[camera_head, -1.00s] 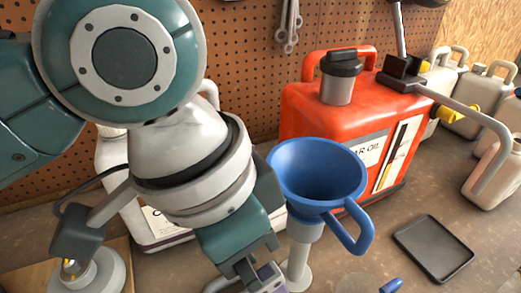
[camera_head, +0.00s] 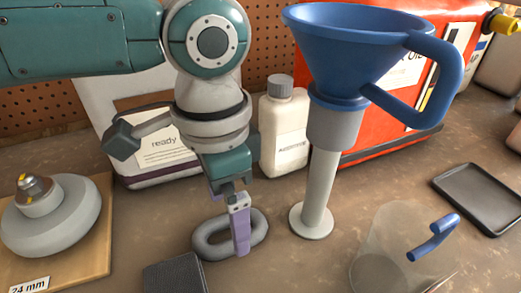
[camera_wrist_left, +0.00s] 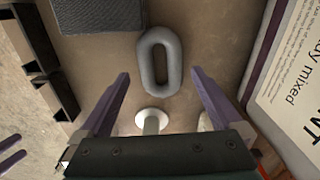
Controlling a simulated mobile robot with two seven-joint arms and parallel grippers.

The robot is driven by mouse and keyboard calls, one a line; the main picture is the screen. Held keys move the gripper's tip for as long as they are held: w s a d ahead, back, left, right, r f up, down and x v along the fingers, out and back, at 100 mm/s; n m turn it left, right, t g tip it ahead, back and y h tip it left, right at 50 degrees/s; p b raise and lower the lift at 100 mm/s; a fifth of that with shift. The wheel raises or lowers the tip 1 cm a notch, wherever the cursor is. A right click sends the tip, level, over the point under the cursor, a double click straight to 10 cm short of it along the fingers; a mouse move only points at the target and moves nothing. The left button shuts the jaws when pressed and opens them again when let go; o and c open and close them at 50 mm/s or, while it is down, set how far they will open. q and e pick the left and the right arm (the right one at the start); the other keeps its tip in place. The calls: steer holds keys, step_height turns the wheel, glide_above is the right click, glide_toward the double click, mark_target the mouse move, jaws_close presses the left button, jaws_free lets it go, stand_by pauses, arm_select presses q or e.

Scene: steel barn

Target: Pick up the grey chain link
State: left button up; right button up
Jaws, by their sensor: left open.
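The grey chain link (camera_head: 201,241), a thick oval ring, lies flat on the workbench. In the left wrist view the link (camera_wrist_left: 174,62) lies lengthwise, just beyond the fingertips and centred between them. My left gripper (camera_head: 240,243) points down at the link with purple fingers that hide part of it in the head view. In the left wrist view my left gripper (camera_wrist_left: 160,75) is open, with nothing between its fingers. Two purple finger-like pieces show at that view's lower left edge, perhaps my right gripper's; its state is unclear.
A blue funnel (camera_head: 345,60) on a grey stand (camera_head: 318,195) rises close right of the link. A dark textured block (camera_head: 175,275) lies in front. A clear cup (camera_head: 385,250), a white bottle (camera_head: 283,130) and a black tray (camera_head: 482,195) are nearby.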

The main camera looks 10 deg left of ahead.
arm_select(q)
step_height(320, 180, down, 3)
steer(key=shift+f, duration=0.2)
steer(key=shift+c, duration=0.2)
steer(key=shift+r, duration=0.1)
steer(key=c, duration=1.4)
